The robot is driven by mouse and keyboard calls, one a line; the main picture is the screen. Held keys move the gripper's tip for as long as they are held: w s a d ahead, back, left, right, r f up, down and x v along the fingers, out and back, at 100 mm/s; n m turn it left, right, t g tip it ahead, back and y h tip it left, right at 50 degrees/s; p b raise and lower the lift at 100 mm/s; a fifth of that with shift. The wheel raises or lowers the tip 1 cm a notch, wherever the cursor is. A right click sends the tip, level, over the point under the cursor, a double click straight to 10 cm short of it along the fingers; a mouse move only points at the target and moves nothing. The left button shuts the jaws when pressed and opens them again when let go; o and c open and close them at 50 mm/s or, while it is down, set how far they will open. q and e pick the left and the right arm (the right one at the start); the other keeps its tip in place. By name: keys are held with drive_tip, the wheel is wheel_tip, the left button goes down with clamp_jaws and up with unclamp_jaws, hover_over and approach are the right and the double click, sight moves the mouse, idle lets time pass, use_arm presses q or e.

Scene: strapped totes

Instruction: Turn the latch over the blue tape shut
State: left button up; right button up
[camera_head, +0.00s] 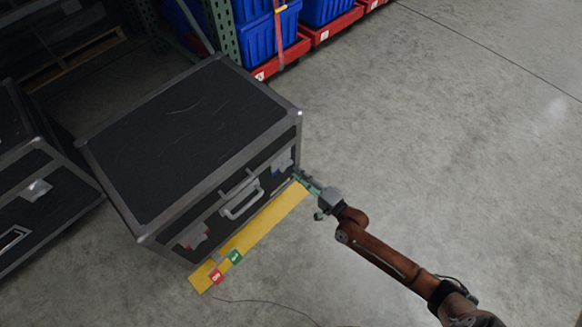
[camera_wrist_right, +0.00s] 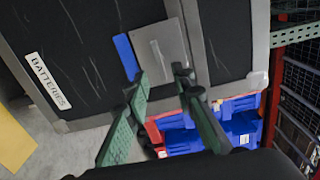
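A black case with grey metal edges (camera_head: 190,135) stands on the floor. Its front has a latch by blue tape (camera_head: 284,158) toward the right end. In the right wrist view the latch is a grey plate (camera_wrist_right: 172,40) with a pale narrow tab (camera_wrist_right: 157,60), and the blue tape strip (camera_wrist_right: 127,57) lies just left of it. My right gripper (camera_head: 302,178) is at the case's front right corner. In the right wrist view its green fingers (camera_wrist_right: 162,82) are apart and empty, just below the tab; contact cannot be told. My left gripper is not in view.
A second latch by red tape (camera_head: 194,238) and a handle (camera_head: 241,199) are on the same front. A yellow strip (camera_head: 262,224) lies on the floor before it. Another case (camera_head: 40,200) stands left. Blue totes (camera_head: 258,38) stand behind. Floor at right is clear.

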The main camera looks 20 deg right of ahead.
drive_tip(key=v, duration=0.6)
drive_tip(key=shift+s, duration=0.1)
idle(0.3)
